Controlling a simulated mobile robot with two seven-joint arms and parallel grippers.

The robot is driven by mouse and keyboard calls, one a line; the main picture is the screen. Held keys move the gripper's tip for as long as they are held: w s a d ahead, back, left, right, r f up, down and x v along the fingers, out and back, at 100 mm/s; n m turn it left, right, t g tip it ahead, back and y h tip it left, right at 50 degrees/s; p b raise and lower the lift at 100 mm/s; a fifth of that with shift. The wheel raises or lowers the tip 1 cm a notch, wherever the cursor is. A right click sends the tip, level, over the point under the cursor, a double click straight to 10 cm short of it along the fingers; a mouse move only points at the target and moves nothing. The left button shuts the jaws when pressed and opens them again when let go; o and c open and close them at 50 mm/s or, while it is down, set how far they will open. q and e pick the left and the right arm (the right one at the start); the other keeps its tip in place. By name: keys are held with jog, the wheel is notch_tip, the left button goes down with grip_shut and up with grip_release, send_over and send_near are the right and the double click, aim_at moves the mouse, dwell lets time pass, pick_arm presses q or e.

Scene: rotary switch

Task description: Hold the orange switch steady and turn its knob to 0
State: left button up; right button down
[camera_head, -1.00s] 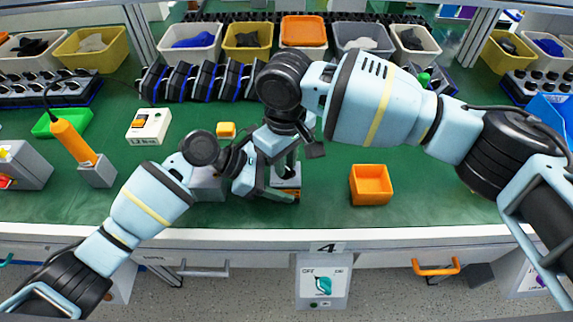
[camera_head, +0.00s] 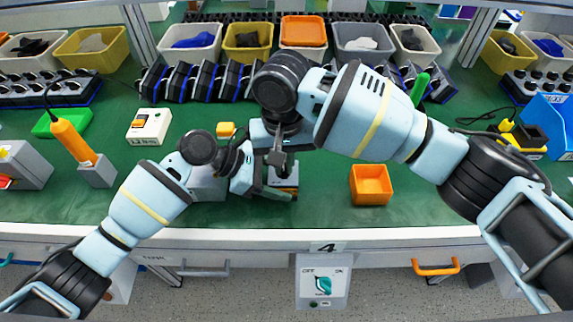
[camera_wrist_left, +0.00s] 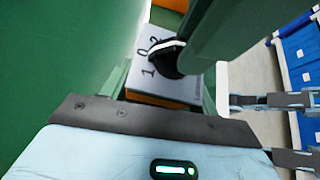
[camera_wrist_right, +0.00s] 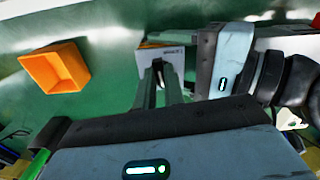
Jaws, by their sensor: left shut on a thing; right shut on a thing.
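The orange switch (camera_head: 284,184) stands on the green table, largely hidden by my grippers. The left wrist view shows its grey face (camera_wrist_left: 178,84) with the marks 1, 0 and 2, above an orange body (camera_wrist_left: 150,99). My left gripper (camera_head: 268,187) is shut around the switch's body, its fingers on opposite sides. My right gripper (camera_head: 280,164) comes from above and is shut on the black knob (camera_wrist_left: 163,60). The knob has a white line and is partly covered by a right finger. I cannot tell exactly which mark it points to.
An orange open bin (camera_head: 371,186) stands right of the switch. A grey block (camera_head: 208,184) is behind my left gripper, and a small orange cube (camera_head: 226,130) lies farther back. The table's front edge (camera_head: 240,235) is close.

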aim_at(285, 166)
pick_arm(q)
jog(key=shift+s+d+r+m, duration=0.15)
jog(key=shift+s+d+m, duration=0.15)
jog(key=shift+d, duration=0.1)
pick_arm(e)
jog(key=shift+w+d+m, duration=0.3)
jog(key=shift+w+m, duration=0.15)
jog(key=shift+m, duration=0.55)
pick_arm(q)
jog(key=shift+s+d, duration=0.1)
jog(key=shift+s, duration=0.1)
pick_arm(e)
jog(key=c, duration=1.5)
grip_release()
jog(key=shift+w, duration=0.2)
jog(key=shift+r, duration=1.8)
pick_arm(q)
jog(key=shift+w, duration=0.2)
jog(key=shift+c, duration=0.2)
pick_arm(e)
jog(key=shift+s+r, duration=0.2)
jog(key=shift+r, duration=0.5)
pick_arm(q)
jog(key=shift+a, duration=0.2)
pick_arm(e)
jog(key=shift+a, duration=0.1)
